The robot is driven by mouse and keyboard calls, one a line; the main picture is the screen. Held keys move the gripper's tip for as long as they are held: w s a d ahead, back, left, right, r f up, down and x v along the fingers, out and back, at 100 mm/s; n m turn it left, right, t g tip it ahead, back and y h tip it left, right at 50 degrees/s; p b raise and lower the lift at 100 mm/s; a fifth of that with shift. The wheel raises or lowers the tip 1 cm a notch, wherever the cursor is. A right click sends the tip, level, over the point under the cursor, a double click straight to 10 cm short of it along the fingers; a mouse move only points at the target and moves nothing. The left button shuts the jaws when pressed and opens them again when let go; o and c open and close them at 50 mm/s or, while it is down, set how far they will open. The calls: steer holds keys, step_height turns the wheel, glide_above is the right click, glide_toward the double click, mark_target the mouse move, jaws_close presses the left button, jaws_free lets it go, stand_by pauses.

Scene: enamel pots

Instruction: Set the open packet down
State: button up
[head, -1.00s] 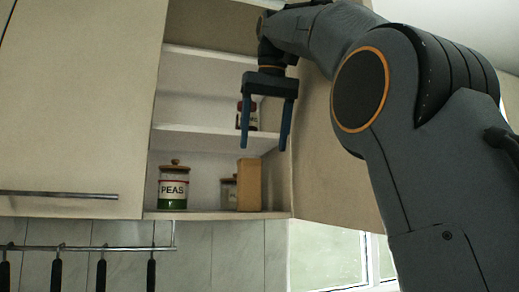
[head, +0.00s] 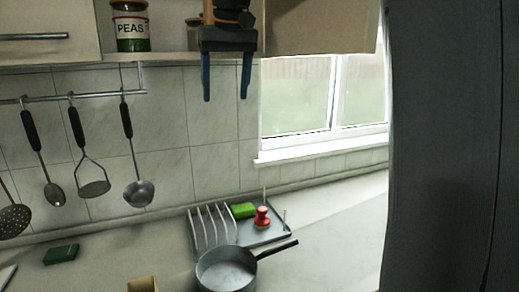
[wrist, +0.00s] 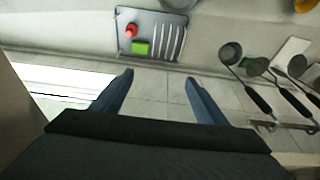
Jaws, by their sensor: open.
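My gripper (head: 226,92) is open and empty. Its blue fingers point down in front of the tiled wall, just below the cupboard's bottom edge. In the wrist view my gripper (wrist: 158,85) shows nothing between its spread fingers. A tan, open-topped box, possibly the open packet (head: 143,284), stands on the counter at the bottom edge of the head view, cut off by the frame. My gripper is well above it and to its right. I cannot see it in the wrist view. The tan block seen earlier on the cupboard shelf is out of sight now.
A grey saucepan (head: 226,269) stands on the counter before a drying rack (head: 210,226) with a green sponge (head: 243,210) and red-topped brush (head: 262,217). Utensils hang from a rail (head: 70,97). A PEAS jar (head: 130,28) stands in the cupboard. Counter right of the pan is clear.

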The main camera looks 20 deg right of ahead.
steer(key=s+f, duration=0.4)
steer(key=f, duration=0.7)
steer(key=s+f, duration=0.3)
steer(key=f, duration=0.8)
steer(key=s+f+g, duration=0.1)
steer(key=s+f, duration=1.4)
steer(key=shift+f, duration=0.15)
steer(key=shift+f, duration=0.1)
steer(key=shift+g, duration=0.5)
step_height(320, 180, down, 5)
steer(key=b, duration=0.5)
steer(key=shift+w+f, duration=0.15)
